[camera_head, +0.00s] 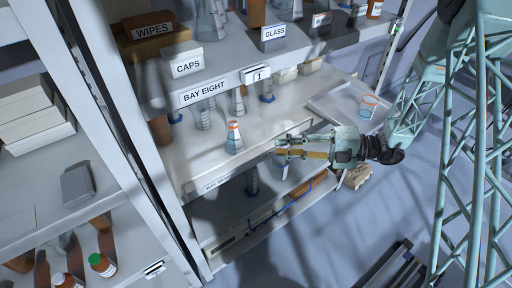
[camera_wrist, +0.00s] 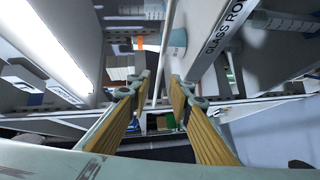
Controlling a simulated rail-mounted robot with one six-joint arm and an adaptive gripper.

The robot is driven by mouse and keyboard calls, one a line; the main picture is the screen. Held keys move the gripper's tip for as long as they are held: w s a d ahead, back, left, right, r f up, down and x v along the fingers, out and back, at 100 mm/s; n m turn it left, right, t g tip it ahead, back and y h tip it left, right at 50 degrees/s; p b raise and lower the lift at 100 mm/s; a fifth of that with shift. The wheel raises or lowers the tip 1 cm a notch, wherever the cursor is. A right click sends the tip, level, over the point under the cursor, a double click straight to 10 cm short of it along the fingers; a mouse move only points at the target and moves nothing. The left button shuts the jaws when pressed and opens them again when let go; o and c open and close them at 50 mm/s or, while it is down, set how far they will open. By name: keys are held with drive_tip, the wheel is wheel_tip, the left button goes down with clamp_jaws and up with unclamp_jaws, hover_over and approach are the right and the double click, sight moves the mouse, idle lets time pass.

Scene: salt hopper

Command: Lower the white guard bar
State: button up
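My gripper (camera_head: 278,147) reaches in from the right, in front of the main shelf of the bay labelled BAY EIGHT. Its two yellow-padded fingers are apart, with a clear gap in the wrist view (camera_wrist: 157,84). A thin white bar (camera_wrist: 160,50) runs lengthwise through that view and lines up with the gap between the fingertips. It looks like the white guard bar. I cannot tell whether the fingers touch it. In the head view the bar is too thin to make out surely near the shelf's front edge and is partly hidden by my fingers.
A flask with an orange band (camera_head: 234,138) stands on the shelf (camera_head: 200,160) left of my gripper. A beaker (camera_head: 368,106) stands on a tray (camera_head: 325,103) at right. The lower shelf holds a blue-edged item (camera_head: 280,205). Open floor (camera_head: 345,230) lies to the lower right.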

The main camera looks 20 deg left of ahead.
sight(256, 146)
drive_tip(key=shift+s+a+f+b, duration=0.2)
drive_tip(key=shift+a, duration=1.35)
drive_tip(key=shift+s+a+f+b, duration=0.15)
drive_tip(key=shift+a+f, duration=0.1)
drive_tip(key=shift+a, duration=1.35)
drive_tip(key=shift+s+a+f+b, duration=0.2)
drive_tip(key=shift+a, duration=1.35)
clamp_jaws()
